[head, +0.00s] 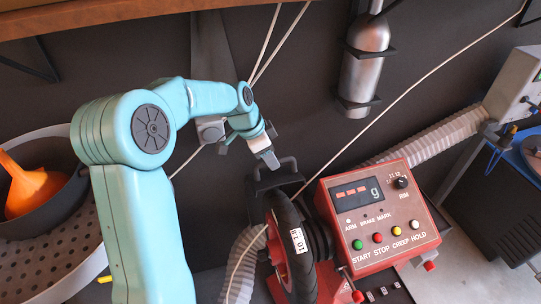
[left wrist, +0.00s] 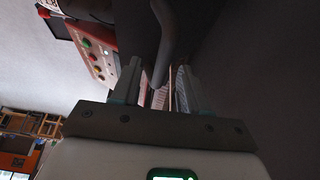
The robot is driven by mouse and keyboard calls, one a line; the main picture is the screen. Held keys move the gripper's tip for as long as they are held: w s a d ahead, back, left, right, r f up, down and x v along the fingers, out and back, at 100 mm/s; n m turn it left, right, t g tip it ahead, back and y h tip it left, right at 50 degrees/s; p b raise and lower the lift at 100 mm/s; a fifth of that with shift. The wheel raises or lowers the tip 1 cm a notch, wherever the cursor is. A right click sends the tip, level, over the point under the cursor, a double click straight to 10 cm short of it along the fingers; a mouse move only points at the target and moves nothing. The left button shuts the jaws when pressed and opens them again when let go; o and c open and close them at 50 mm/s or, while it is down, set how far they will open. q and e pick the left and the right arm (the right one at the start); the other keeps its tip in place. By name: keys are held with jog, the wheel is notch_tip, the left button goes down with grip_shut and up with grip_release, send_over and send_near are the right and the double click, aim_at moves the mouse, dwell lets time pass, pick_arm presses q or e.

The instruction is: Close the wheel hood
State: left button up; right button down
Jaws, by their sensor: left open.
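The dark wheel hood (head: 262,182) stands behind the top of the black-tyred wheel (head: 290,240), and the tyre's near side is uncovered. A dark loop handle (head: 291,163) sticks up from the hood. My left gripper (head: 268,158) is open right beside this handle. In the left wrist view, a dark bar (left wrist: 167,50), which looks like the handle, reaches down between the two fingers of my left gripper (left wrist: 160,88). I cannot tell whether the fingers touch it. My right gripper is not in view.
A red control box (head: 378,210) with colored buttons stands right of the wheel. A grey hose (head: 430,140) runs behind it. A grey perforated tub (head: 60,265) and an orange funnel (head: 32,188) are at left. A metal cylinder (head: 361,75) hangs on the dark wall.

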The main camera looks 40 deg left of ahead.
pick_arm(q)
jog(key=shift+w+a+f, duration=0.1)
jog(key=shift+w+f, duration=0.2)
jog(key=shift+f, duration=0.35)
jog(key=shift+r, duration=0.1)
grip_shut()
